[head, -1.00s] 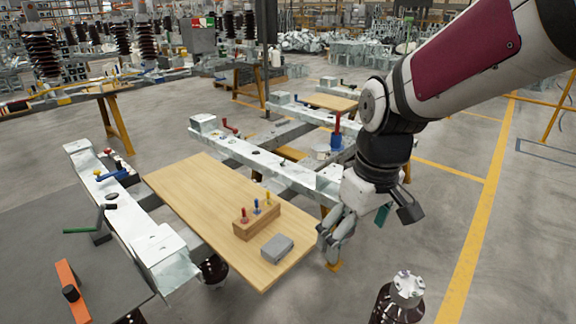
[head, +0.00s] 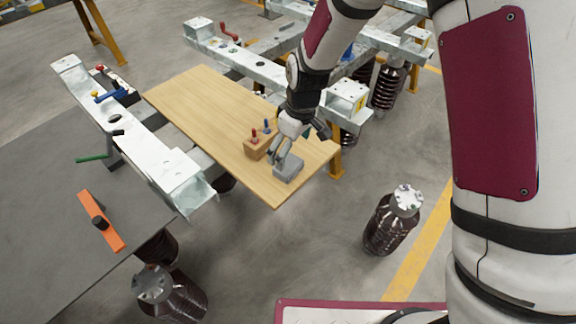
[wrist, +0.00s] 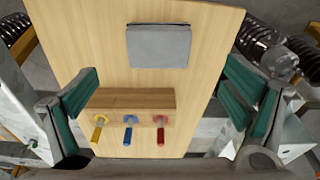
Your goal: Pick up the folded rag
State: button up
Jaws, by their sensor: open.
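The folded rag (head: 289,172) is a small grey rectangle lying flat on the wooden board, near the board's front right end. In the wrist view the rag (wrist: 158,46) lies at the top centre, beyond the wooden block. My gripper (head: 279,160) is over the board, close to the rag and the block in the head view. In the wrist view my gripper (wrist: 160,98) is open, with green-padded fingers wide apart at left and right and nothing between them at their own height. The gripper partly covers the block in the head view.
A wooden block (wrist: 130,98) with yellow, blue and red-handled tools stands beside the rag on the wooden board (head: 200,100). White metal beams (head: 150,150) flank the board. A dark ribbed insulator (head: 390,222) stands on the floor at right. The board's left part is clear.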

aim_at(288, 164)
jog(key=shift+w+a+f, duration=0.15)
jog(key=shift+f, duration=1.15)
jog(key=shift+w+a+f, duration=0.1)
jog(key=shift+f, duration=1.25)
jog(key=shift+w+a+f, duration=0.15)
jog(key=shift+f, duration=1.15)
jog(key=shift+c, duration=0.5)
jog(key=c, duration=1)
